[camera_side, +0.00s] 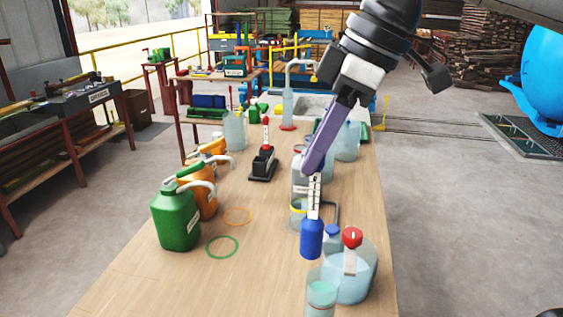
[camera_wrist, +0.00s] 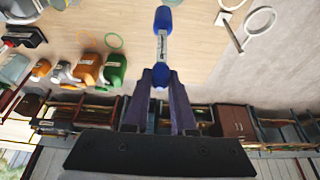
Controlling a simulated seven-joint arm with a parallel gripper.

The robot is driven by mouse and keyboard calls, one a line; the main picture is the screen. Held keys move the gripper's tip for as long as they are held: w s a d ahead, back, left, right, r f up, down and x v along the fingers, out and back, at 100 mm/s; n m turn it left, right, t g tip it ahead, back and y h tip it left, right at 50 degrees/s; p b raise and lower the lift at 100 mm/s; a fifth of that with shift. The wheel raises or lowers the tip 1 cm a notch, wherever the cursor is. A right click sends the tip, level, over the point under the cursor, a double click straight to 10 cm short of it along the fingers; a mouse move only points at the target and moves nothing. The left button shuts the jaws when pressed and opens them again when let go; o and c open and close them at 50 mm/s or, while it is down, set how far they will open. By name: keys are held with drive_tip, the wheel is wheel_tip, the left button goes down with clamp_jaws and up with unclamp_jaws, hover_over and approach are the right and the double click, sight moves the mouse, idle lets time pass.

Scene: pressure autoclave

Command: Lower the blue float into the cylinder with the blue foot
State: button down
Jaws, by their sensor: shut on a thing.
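In the wrist view the float (camera_wrist: 163,21) sticks out beyond my fingertips (camera_wrist: 160,78). A clear cylinder (camera_side: 321,293) with pale teal liquid stands at the bottom edge of the side view, just below the bulb and slightly right. Its foot is cut off, so its colour is hidden. The bulb appears above its rim, outside it.
A clear jar with a red knob (camera_side: 352,239) stands close right of the float. Clear vessels stand behind it. A green can (camera_side: 176,216) and an orange can (camera_side: 204,191) stand left. A green ring (camera_side: 222,247) and an orange ring (camera_side: 238,216) lie on open tabletop.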

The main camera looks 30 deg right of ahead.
drive_tip(key=s, duration=0.1)
drive_tip(key=s+r, duration=0.1)
drive_tip(key=s, duration=0.1)
drive_tip(key=shift+d+r, duration=0.3)
drive_tip(key=shift+r, duration=0.05)
wheel_tip(320, 180, down, 16)
drive_tip(key=shift+f, duration=0.25)
idle(2.3)
drive_tip(key=shift+w, duration=0.1)
drive_tip(key=c, duration=0.7)
unclamp_jaws()
drive_tip(key=shift+o, duration=0.2)
drive_tip(key=shift+r, duration=0.1)
